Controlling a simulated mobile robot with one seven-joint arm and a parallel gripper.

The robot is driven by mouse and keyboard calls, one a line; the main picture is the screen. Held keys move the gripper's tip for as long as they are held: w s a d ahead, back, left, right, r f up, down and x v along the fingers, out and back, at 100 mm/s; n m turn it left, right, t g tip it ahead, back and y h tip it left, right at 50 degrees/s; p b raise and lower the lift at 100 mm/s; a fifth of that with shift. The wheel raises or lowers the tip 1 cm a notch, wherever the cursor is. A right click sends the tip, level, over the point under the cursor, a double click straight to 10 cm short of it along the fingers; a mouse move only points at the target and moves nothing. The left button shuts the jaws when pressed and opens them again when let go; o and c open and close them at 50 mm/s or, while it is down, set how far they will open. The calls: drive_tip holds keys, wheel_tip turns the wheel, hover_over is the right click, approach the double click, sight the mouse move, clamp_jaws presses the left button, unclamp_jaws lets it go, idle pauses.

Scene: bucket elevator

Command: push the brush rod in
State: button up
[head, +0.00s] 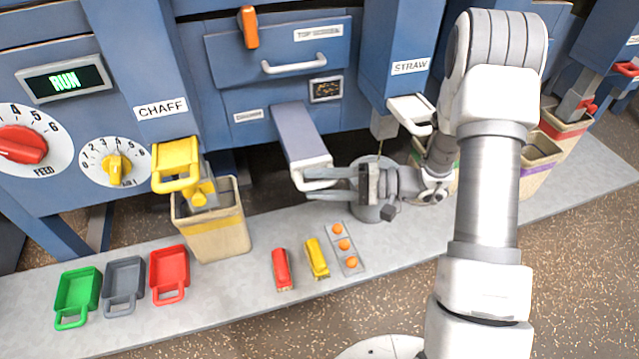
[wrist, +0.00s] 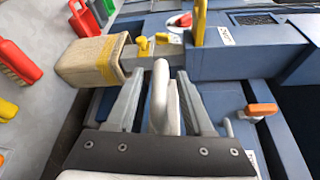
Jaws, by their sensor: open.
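A long grey bar (head: 298,130), which I take to be the brush rod, sticks out from the blue machine below the drawer. Its pale front end carries a white handle, which shows in the wrist view (wrist: 160,95). My gripper (head: 306,183) is at that front end, with its fingers pointing left. In the wrist view my gripper (wrist: 160,76) is open, with one finger on each side of the white handle. Gaps show between the handle and both fingers. I cannot tell whether anything touches deeper between the jaws. The rod's inner end is hidden in the machine.
A tan bin (head: 212,225) stands under the CHAFF spout, left of my gripper. A grey round canister (head: 372,207) stands close behind my gripper. Scoops, a red brush (head: 282,268) and a yellow brush (head: 317,258) lie on the grey ledge (head: 215,300).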

clamp_jaws()
idle(1.4)
